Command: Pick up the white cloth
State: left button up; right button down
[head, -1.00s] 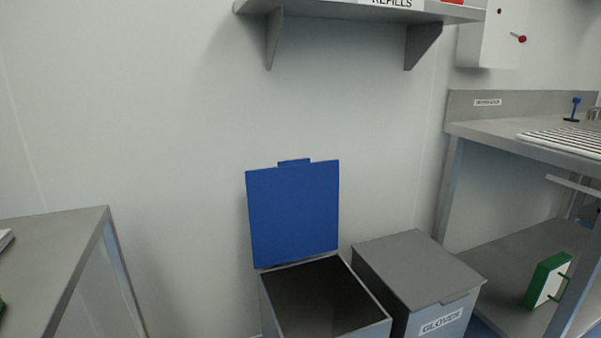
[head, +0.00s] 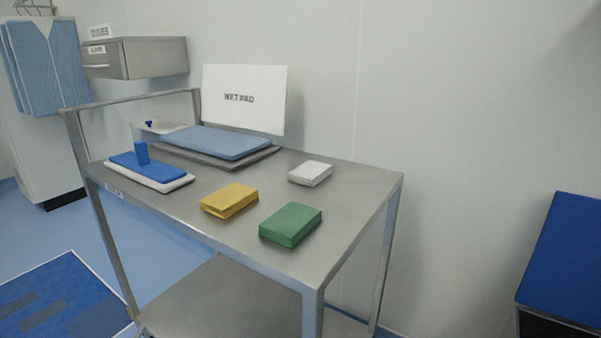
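The white cloth (head: 310,173) is a small folded stack on the grey metal table (head: 345,200), toward its back right, near the wall. A yellow cloth (head: 229,201) and a green cloth (head: 291,225) lie in front of it, apart from it. Neither of my grippers is in view.
A blue pad on a grey tray (head: 267,156) lies at the back, before a white sign (head: 243,98). A blue block on a white base (head: 150,170) sits at the left. The blue bin lid (head: 562,262) stands at the right. The table's right end is clear.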

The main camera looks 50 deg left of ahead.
aim_at(310, 174)
jog(key=u, duration=1.4)
